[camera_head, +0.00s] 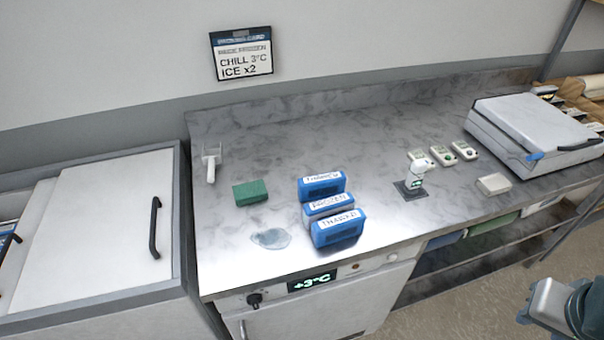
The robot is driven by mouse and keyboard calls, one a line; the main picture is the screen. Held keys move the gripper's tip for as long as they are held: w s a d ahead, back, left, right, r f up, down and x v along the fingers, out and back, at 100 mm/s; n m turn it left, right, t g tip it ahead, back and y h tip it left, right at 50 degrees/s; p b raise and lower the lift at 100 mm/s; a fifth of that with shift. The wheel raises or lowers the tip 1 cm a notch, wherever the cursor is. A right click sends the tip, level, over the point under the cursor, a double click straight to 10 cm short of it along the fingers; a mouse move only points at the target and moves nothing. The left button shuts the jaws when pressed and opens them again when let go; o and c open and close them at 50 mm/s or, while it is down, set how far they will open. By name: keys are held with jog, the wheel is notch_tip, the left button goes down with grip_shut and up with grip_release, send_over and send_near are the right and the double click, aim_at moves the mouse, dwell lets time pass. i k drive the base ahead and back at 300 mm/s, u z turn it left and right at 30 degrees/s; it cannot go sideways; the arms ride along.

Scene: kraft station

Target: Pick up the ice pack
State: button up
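The middle pack (326,214) has a white label reading "FROZEN". The front pack (342,236) has a label that seems to read "THAWED". The back pack (322,194) has a label too small to read surely. The packs stand close together. A pale grey and teal part of my arm, probably with my gripper (546,302), shows at the lower right edge, beyond the counter's front and far from the packs. Its fingers cannot be made out clearly.
A clear puddle (270,238) and a green sponge (250,191) lie left of the packs. A small white device (413,180) on a dark base stands to the right. A cabinet (100,225) adjoins the left. Bare counter surrounds the packs.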

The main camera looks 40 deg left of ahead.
aim_at(312, 187)
jog(key=u, duration=0.9)
jog(key=i, duration=0.8)
jog(key=u, duration=0.9)
